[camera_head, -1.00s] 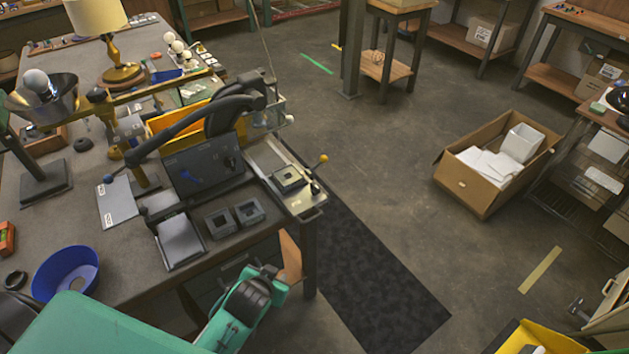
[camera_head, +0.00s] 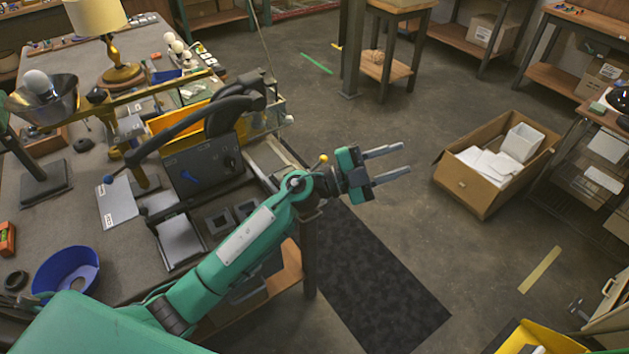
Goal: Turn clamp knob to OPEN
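My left gripper (camera_head: 405,159) is open and empty. Its two grey fingers are apart and point right, past the table's right edge and above the floor. A dark panel (camera_head: 205,170) on the bench fixture carries a black knob (camera_head: 231,161) and a blue lever-like mark. A yellow ball-ended lever (camera_head: 323,158) shows just behind my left wrist. I cannot tell which of these is the clamp knob, and no OPEN marking is readable. My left forearm hides part of the metal tray at the fixture's right end. My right gripper is not in view.
The workbench (camera_head: 120,240) holds a blue bowl (camera_head: 67,272), a brass lamp (camera_head: 122,72) and a reflector with a bulb (camera_head: 40,97). Black arched tubing (camera_head: 190,122) rises over the fixture.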

